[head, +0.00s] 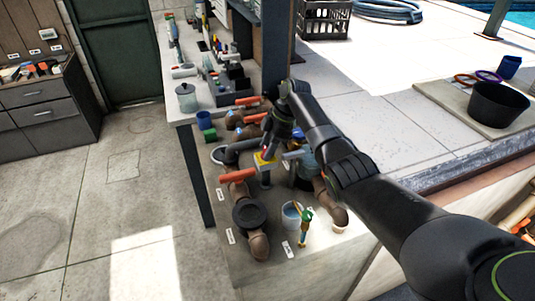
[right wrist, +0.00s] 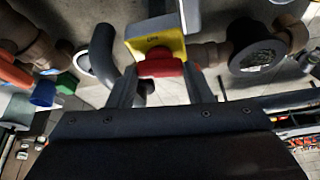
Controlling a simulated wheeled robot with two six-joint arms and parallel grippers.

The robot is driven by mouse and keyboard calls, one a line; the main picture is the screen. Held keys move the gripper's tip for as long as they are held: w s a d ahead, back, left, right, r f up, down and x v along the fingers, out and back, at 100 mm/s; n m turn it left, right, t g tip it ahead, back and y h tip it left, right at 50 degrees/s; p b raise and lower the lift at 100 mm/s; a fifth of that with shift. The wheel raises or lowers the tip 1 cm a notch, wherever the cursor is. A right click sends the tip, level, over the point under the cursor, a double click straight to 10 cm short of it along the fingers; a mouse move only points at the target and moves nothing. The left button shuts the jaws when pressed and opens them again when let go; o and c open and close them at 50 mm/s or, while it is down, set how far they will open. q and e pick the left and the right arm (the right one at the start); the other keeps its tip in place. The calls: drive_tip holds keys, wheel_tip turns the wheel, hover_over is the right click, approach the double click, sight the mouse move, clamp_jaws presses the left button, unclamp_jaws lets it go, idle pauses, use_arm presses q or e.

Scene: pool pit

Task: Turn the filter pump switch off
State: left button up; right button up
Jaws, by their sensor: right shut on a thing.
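The filter pump switch is a yellow-faced box (right wrist: 155,38) with a red handle (right wrist: 161,67), seen close up in the right wrist view. In the head view its yellow face (head: 263,161) shows among the pipes, just below my right gripper. My right gripper (head: 270,145) reaches down to it from the right. In the right wrist view its two fingers (right wrist: 160,82) stand on either side of the red handle and are shut on it. In the head view the gripper hides most of the handle. My left gripper is not in view.
Brown pipes with orange-red valve handles (head: 238,175) crowd around the switch. A black round cap (head: 251,214) and a white-blue cup (head: 291,215) are nearer. A workbench (head: 182,109) with tools stands behind, beside a dark post (head: 274,45). A black bucket (head: 497,105) stands right.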

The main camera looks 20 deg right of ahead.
drive_tip(key=shift+w+n+g+b, duration=0.1)
drive_tip(key=shift+n+g+b, duration=0.3)
drive_tip(key=shift+n+b, duration=0.7)
drive_tip(key=o, duration=1)
drive_tip(key=shift+r, duration=0.1)
